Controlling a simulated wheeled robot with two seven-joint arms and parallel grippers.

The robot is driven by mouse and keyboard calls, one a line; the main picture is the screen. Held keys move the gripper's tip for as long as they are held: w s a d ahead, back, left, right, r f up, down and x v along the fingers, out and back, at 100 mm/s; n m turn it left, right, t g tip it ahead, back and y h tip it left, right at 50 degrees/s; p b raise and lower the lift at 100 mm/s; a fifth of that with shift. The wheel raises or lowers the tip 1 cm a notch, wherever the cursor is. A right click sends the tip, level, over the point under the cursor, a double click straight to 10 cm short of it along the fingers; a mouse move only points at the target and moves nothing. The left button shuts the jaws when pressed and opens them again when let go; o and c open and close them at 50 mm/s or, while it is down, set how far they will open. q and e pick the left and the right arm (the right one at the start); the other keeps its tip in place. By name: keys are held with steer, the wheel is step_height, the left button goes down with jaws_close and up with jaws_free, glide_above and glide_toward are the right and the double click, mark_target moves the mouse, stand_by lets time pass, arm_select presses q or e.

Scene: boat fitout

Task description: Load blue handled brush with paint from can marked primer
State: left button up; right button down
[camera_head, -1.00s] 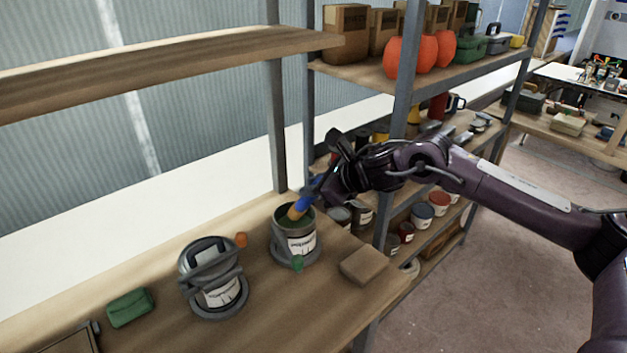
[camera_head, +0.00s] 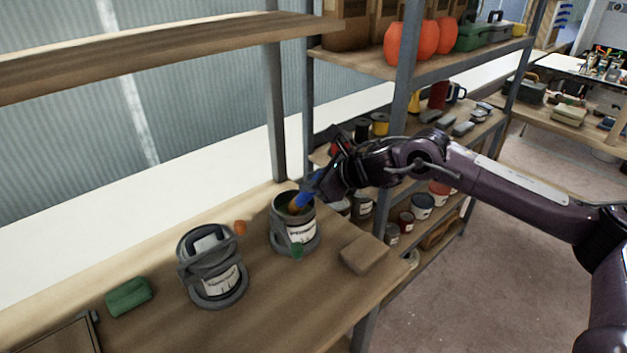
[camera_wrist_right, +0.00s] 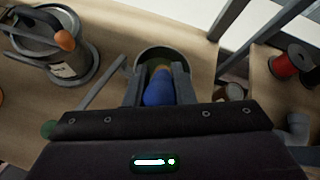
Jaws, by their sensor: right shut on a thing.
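The can marked primer (camera_head: 302,231) stands open on the wooden bench, its lettering small but apparently reading primer. My right gripper (camera_head: 314,186) is shut on the blue handled brush (camera_head: 306,195), above the can's right rim. The brush tilts down to the left, its lower end inside the can mouth; the bristle tip is hidden. In the right wrist view the blue handle (camera_wrist_right: 158,91) sits between the fingers, over the can's opening (camera_wrist_right: 165,52). I cannot tell how deep the bristles reach. My left gripper is not in view.
A second grey can (camera_head: 213,275) stands to the left, with a handle across its top. A tan block (camera_head: 364,253) lies right of the primer can, and a green block (camera_head: 129,296) lies far left. A shelf post (camera_head: 398,130) rises behind my right arm.

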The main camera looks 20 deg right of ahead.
steer(key=shift+f+b, duration=0.5)
stand_by(0.3)
steer(key=shift+r, duration=0.15)
stand_by(0.5)
steer(key=shift+r+p, duration=2.1)
steer(key=shift+r, duration=1.35)
steer(key=shift+f, duration=0.1)
